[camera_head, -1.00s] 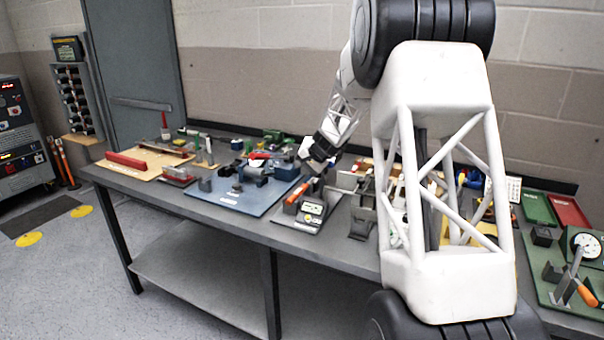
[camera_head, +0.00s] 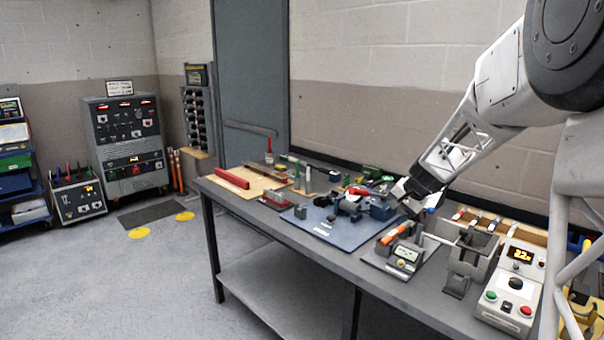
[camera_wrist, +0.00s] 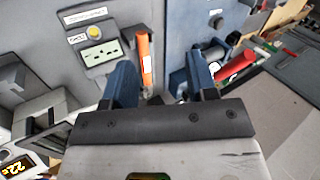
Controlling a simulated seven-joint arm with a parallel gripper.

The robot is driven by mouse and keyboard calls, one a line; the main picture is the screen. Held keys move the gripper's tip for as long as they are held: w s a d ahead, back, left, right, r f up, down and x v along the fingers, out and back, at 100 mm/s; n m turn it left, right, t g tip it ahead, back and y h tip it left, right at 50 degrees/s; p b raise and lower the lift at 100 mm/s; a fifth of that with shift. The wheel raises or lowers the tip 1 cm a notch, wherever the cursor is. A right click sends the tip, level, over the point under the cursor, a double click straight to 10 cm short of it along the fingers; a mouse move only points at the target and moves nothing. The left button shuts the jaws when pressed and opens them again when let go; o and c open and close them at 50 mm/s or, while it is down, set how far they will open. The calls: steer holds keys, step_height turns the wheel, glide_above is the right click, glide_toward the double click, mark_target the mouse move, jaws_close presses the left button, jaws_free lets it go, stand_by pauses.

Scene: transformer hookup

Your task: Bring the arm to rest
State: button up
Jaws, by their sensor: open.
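My gripper (camera_head: 408,201) is above the long grey workbench (camera_head: 262,303), near the right end of the blue mat. In the wrist view my gripper (camera_wrist: 162,82) shows two blue fingers spread apart with nothing held between them. An orange-handled tool (camera_wrist: 144,60) lies beyond and between the fingers, apart from them. It also shows in the head view (camera_head: 394,233), resting on a small grey unit with a green display (camera_head: 403,254). My arm reaches in from the upper right of the head view.
A blue mat (camera_head: 310,226) with a dark blue device and a red-handled tool (camera_wrist: 235,66) is beside the gripper. A holder (camera_head: 468,262) and a meter box (camera_head: 508,294) stand to the right. A grey cabinet (camera_head: 128,143) stands at the back left. The floor in front is clear.

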steer(key=s+a+r+n+h, duration=0.1)
steer(key=s+a+r, duration=0.1)
steer(key=s, duration=0.6)
steer(key=s+a+r+n+g, duration=0.1)
steer(key=s+a+r, duration=0.15)
steer(key=s, duration=0.45)
steer(key=s+a+r+n+h, duration=0.1)
steer(key=s+a, duration=0.2)
steer(key=s, duration=0.5)
steer(key=s+f+n+h, duration=0.1)
steer(key=s+n, duration=0.1)
steer(key=s, duration=1)
steer(key=s+a+f+n+h, duration=0.1)
steer(key=s+f, duration=0.1)
steer(key=s, duration=1.1)
steer(key=shift+s+a+f+n+h, duration=0.15)
steer(key=shift+s+f+n+h, duration=0.15)
steer(key=shift+n, duration=0.1)
